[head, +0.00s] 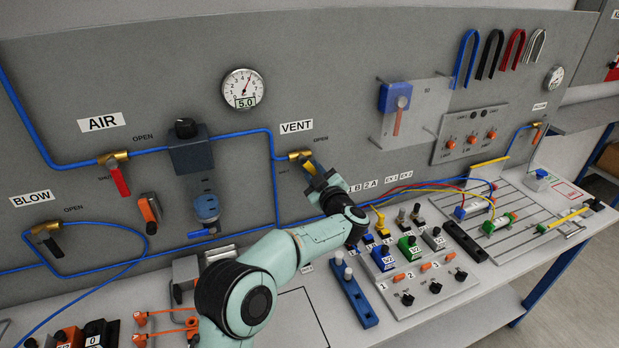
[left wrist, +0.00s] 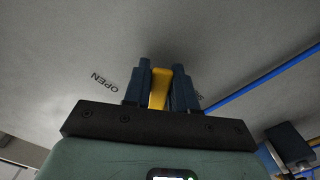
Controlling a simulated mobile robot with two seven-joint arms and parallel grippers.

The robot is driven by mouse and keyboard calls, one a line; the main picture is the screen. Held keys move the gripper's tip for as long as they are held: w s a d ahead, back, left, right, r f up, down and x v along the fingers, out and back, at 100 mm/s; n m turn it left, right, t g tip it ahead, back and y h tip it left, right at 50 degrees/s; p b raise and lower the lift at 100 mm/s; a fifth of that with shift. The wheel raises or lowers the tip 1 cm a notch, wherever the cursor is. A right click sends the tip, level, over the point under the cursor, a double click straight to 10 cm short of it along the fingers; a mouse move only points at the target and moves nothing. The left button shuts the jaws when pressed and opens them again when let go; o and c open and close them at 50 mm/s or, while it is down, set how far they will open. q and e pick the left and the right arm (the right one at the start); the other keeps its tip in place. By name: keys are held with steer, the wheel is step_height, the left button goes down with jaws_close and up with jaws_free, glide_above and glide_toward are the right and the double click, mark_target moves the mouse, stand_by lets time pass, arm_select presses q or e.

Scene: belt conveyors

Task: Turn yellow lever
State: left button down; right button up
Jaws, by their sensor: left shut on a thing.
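The yellow lever (head: 310,167) hangs from the brass valve (head: 300,155) under the VENT label (head: 296,127) on the grey panel. My left gripper (head: 321,182) reaches up to it from below and is shut on the lever. In the left wrist view the yellow lever (left wrist: 158,88) stands between the two dark blue fingers (left wrist: 160,90). The lever's lower end is hidden by the fingers. The OPEN marking (left wrist: 104,83) shows beside the gripper in that view. My right gripper is not in view.
A red lever (head: 120,180) hangs under the AIR label at the left. A regulator (head: 190,145) and blue hose lie left of the lever. The bench below carries a blue block (head: 353,292), coloured valves and switches.

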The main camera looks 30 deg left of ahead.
mark_target(318, 148)
arm_select(q)
steer(key=n, duration=0.1)
steer(key=r+n, duration=0.1)
steer(key=n, duration=0.1)
steer(key=shift+w+d, duration=0.4)
steer(key=n, duration=0.1)
steer(key=r+n, duration=0.1)
steer(key=shift+w+d+n+b, duration=0.25)
steer(key=shift+w+n+b, duration=0.05)
steer(key=shift+b, duration=0.05)
steer(key=r+n, duration=0.1)
steer(key=n, duration=0.1)
steer(key=shift+w+d+r+n, duration=0.1)
steer(key=shift+w+n, duration=0.05)
steer(key=shift+n, duration=0.15)
steer(key=shift+r+n+b, duration=0.25)
steer(key=shift+r+n, duration=0.15)
steer(key=shift+n, duration=0.35)
steer(key=shift+r+n+b, duration=0.2)
steer(key=shift+r+n, duration=0.15)
steer(key=shift+n, duration=0.4)
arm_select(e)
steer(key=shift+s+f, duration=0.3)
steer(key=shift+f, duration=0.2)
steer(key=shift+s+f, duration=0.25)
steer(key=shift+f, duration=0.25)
arm_select(q)
steer(key=c, duration=1)
jaws_free()
steer(key=shift+d, duration=0.1)
